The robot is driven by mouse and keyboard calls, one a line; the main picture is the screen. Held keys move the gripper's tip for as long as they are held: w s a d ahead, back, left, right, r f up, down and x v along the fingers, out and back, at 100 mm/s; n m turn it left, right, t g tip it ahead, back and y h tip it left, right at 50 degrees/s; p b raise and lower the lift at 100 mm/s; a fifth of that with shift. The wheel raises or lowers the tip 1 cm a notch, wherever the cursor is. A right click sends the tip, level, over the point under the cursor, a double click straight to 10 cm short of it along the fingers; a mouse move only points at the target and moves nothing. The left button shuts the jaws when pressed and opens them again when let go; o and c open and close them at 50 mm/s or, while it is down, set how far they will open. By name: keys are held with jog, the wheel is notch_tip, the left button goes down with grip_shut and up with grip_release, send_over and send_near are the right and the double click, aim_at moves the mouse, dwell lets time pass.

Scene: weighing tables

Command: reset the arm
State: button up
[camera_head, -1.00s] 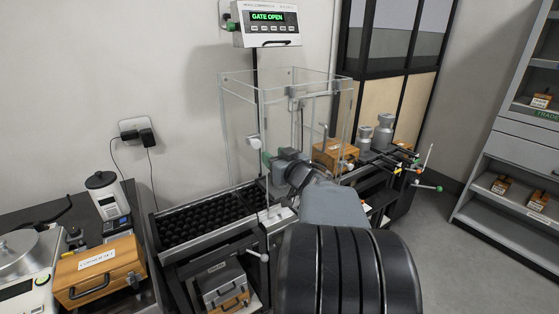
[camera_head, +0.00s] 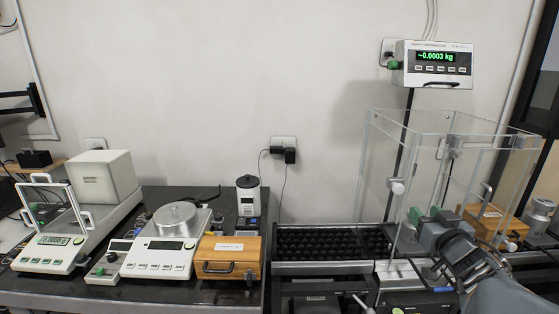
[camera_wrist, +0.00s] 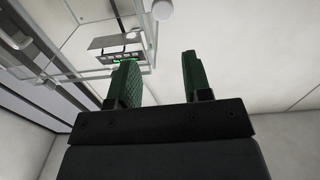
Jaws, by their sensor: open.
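My gripper (camera_head: 428,216) is at the right in the head view, at the lower part of the clear glass enclosure (camera_head: 383,150). In the wrist view its two green fingers (camera_wrist: 157,80) stand apart with nothing between them. The wrist view looks upward, past the fingers, to the ceiling and the grey display box (camera_wrist: 115,45). In the head view my arm reaches in from the lower right corner.
The display unit (camera_head: 433,64) reads about -0.0003 kg. A black roller bed (camera_head: 320,243) runs left of the enclosure. A wooden case (camera_head: 229,258) and balances, including a white one (camera_head: 158,258), stand on the dark table (camera_head: 230,291). Another wooden case (camera_head: 487,224) is behind my arm.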

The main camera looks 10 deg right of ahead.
jog(key=s+d+f+m+g+h, duration=0.4)
jog(key=s+f+m+g+h, duration=0.15)
jog(key=f+g, duration=0.4)
jog(key=s+a+n+g+y+p, duration=0.2)
jog(key=s+a+n+y, duration=0.1)
jog(key=a, duration=1.1)
jog(key=s+a+n+g+y+p, duration=0.2)
jog(key=a+n+y, duration=0.2)
jog(key=a, duration=1.1)
jog(key=shift+s+a+f+g+y+p, duration=0.3)
jog(key=shift+s+f+g+y, duration=0.1)
jog(key=shift+y, duration=0.35)
jog(key=shift+d, duration=0.1)
